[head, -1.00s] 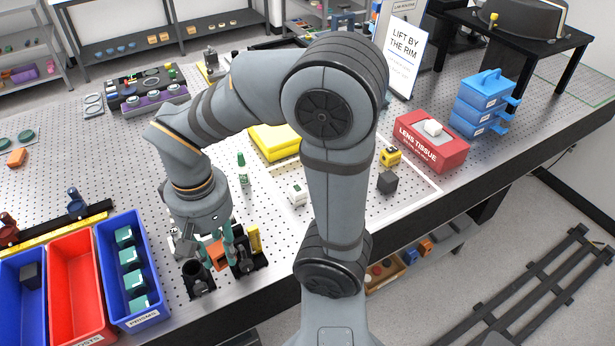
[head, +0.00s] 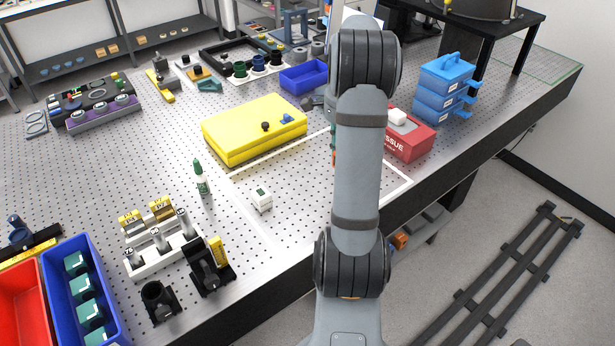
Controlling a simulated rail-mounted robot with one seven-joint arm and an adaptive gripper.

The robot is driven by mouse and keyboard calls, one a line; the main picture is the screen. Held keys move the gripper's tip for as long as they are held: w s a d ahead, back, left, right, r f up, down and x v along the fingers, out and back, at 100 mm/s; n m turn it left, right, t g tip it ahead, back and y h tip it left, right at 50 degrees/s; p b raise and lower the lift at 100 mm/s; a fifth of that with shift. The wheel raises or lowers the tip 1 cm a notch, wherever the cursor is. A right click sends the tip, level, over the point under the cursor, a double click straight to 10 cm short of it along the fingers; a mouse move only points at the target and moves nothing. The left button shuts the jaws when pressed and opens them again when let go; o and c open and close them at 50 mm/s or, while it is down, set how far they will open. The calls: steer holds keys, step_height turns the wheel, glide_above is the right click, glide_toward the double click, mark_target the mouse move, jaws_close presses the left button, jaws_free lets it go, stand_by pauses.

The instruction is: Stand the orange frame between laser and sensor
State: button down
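My gripper (head: 333,134) is mostly hidden behind my own arm; only a sliver with a teal finger shows at the arm's left edge. A small bit of the orange frame (head: 334,158) shows just below that finger, over the white-outlined area, and it has travelled with the gripper. Whether it touches the table is hidden. A small white box with a green mark (head: 262,200) stands inside the outline's left part. I cannot tell whether it is the laser or the sensor. The yellow unit and dark block seen earlier in the outline are now behind my arm.
A yellow case (head: 250,132) lies behind the outlined area. A red tissue box (head: 410,140) and blue drawers (head: 446,90) stand to the right.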

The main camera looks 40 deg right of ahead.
steer(key=w+a+f+p, duration=0.1)
steer(key=w+f, duration=0.1)
steer(key=w, duration=0.1)
steer(key=w+a+f+p, duration=0.1)
steer(key=w+f, duration=0.1)
steer(key=w, duration=0.2)
steer(key=w+a+f+p, duration=0.1)
steer(key=w+f, duration=0.1)
steer(key=w, duration=0.1)
steer(key=shift+w+f, duration=0.1)
steer(key=shift+w, duration=0.05)
step_height(320, 180, down, 3)
steer(key=shift+p, duration=0.65)
steer(key=shift+f, duration=0.55)
steer(key=shift+f, duration=0.1)
steer(key=shift+f+b, duration=0.15)
steer(key=shift+b, duration=0.15)
steer(key=c, duration=1.4)
jaws_free()
steer(key=shift+o, duration=0.3)
